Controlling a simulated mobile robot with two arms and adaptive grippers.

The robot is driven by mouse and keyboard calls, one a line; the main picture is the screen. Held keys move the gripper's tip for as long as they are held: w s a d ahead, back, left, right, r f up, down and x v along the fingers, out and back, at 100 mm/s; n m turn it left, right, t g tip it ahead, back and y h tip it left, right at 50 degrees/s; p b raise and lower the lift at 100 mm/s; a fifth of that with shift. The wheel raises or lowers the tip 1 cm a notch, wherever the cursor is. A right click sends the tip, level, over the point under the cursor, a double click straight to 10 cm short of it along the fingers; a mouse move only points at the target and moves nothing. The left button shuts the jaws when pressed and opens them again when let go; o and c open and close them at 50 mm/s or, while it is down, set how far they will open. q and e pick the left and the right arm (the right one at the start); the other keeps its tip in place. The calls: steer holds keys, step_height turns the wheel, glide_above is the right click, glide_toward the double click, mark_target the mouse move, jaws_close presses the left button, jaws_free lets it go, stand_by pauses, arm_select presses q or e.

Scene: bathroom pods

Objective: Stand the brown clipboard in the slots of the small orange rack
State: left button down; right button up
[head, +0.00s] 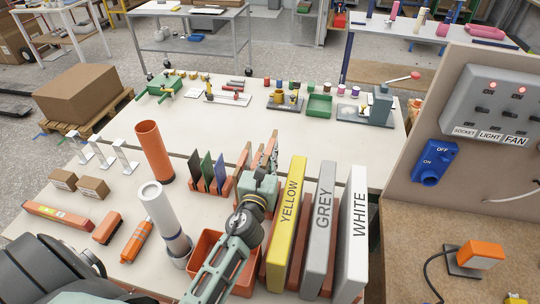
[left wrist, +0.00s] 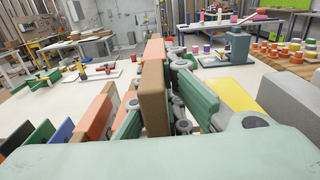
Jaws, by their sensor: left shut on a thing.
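The small orange rack (head: 226,187) stands near the middle of the bench, with dark, blue and green boards upright in its left part. Its orange uprights (left wrist: 96,118) also show in the left wrist view. My left gripper (head: 263,182) is over the rack's right part. In the left wrist view it is shut on the brown clipboard (left wrist: 155,95), which stands upright between its fingers, right of the rack uprights. The clipboard's lower edge is hidden, so I cannot tell whether it sits in a slot. My right gripper is not in view.
Large yellow (head: 287,220), grey (head: 320,230) and white (head: 351,230) binders stand close on the right. An orange bin (head: 207,243) lies beneath my left arm. An orange tube (head: 154,150) and a white cylinder (head: 160,205) stand to the left.

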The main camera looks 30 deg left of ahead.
arm_select(q)
steer(key=shift+f+b, duration=2.45)
steer(key=shift+f, duration=0.45)
steer(key=c, duration=1.9)
jaws_free()
steer(key=shift+o, duration=0.4)
steer(key=v, duration=1.2)
